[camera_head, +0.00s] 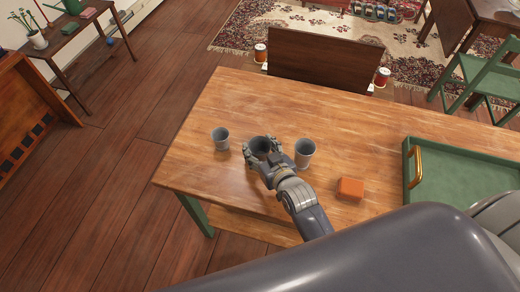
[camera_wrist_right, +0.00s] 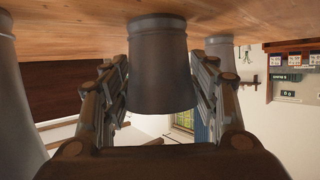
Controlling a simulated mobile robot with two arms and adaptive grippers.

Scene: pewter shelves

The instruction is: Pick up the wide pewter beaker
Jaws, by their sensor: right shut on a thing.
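Three grey pewter beakers stand in a row on the wooden table. The middle, wide beaker (camera_head: 259,144) is between the fingers of my right gripper (camera_head: 262,157). In the right wrist view, which is upside down, this beaker (camera_wrist_right: 160,65) fills the space between the two fingers of my gripper (camera_wrist_right: 160,80), shut on its sides. It is upright with its base at or very near the table; I cannot tell if it touches. The gripper hides part of it in the head view. My left gripper is not in view.
A smaller beaker (camera_head: 220,139) stands to the left and a taller one (camera_head: 305,152) close on the right. An orange block (camera_head: 350,188) and a green tray (camera_head: 462,160) with a brass handle lie further right. A chair (camera_head: 325,60) stands behind the table.

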